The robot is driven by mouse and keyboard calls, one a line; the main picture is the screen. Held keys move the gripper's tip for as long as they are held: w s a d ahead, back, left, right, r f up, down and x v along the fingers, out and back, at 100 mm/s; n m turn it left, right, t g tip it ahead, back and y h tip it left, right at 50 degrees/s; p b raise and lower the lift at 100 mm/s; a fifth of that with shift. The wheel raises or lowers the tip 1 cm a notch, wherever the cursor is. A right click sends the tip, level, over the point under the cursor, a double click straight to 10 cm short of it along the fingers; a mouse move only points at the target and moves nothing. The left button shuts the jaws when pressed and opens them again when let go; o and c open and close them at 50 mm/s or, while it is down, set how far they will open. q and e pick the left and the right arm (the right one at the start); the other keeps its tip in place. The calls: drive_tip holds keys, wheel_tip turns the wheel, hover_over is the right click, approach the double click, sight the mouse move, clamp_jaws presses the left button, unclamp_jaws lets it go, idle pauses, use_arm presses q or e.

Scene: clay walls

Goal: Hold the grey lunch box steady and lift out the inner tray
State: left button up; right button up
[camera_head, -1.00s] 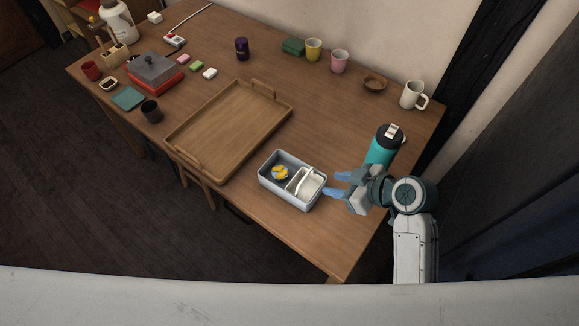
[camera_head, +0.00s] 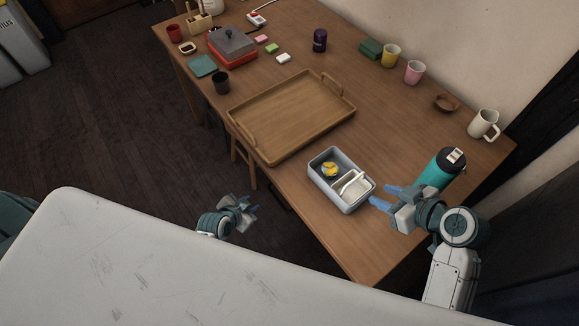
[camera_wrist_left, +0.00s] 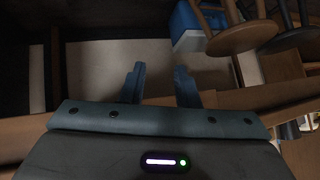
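The grey lunch box (camera_head: 328,188) stands open on the table. Inside it is a dark section with a yellow item and the light inner tray (camera_head: 354,186) with a white handle across it. My right gripper (camera_head: 382,197) is just right of the box, its blue fingers apart and pointing at the box's right end; I see nothing between them. My left gripper (camera_head: 249,209) is left of the box, off the table's near edge and over the floor. In the left wrist view its two fingers (camera_wrist_left: 160,85) are apart with nothing between them.
A wooden tray (camera_head: 238,148) lies left of the lunch box. A teal bottle (camera_head: 436,175) stands close behind my right gripper. A white mug (camera_head: 482,124), pink cup (camera_head: 414,72) and yellow cup (camera_head: 391,56) stand further back. A stool (camera_wrist_left: 240,38) shows in the left wrist view.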

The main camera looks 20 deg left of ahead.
use_arm(q)
drive_tip(key=w+d+r+h, duration=0.1)
drive_tip(key=d+r, duration=0.2)
drive_tip(key=r, duration=0.3)
drive_tip(key=w+d+r+t+h, duration=0.1)
drive_tip(key=w+d+r+h, duration=0.1)
drive_tip(key=d+r, duration=0.2)
drive_tip(key=w+d+r+t+h, duration=0.1)
drive_tip(key=d+r, duration=0.3)
drive_tip(key=r, duration=0.6)
drive_tip(key=shift+w+d+m+h, duration=0.2)
drive_tip(key=shift+w+m+h, duration=0.2)
drive_tip(key=shift+w+h, duration=0.25)
drive_tip(key=shift+w+d+h, duration=0.1)
drive_tip(key=shift+d+h, duration=0.15)
drive_tip(key=shift+d, duration=0.05)
drive_tip(key=x, duration=1)
drive_tip(key=shift+w+f, duration=0.1)
drive_tip(key=shift+w, duration=0.1)
drive_tip(key=shift+c, duration=0.5)
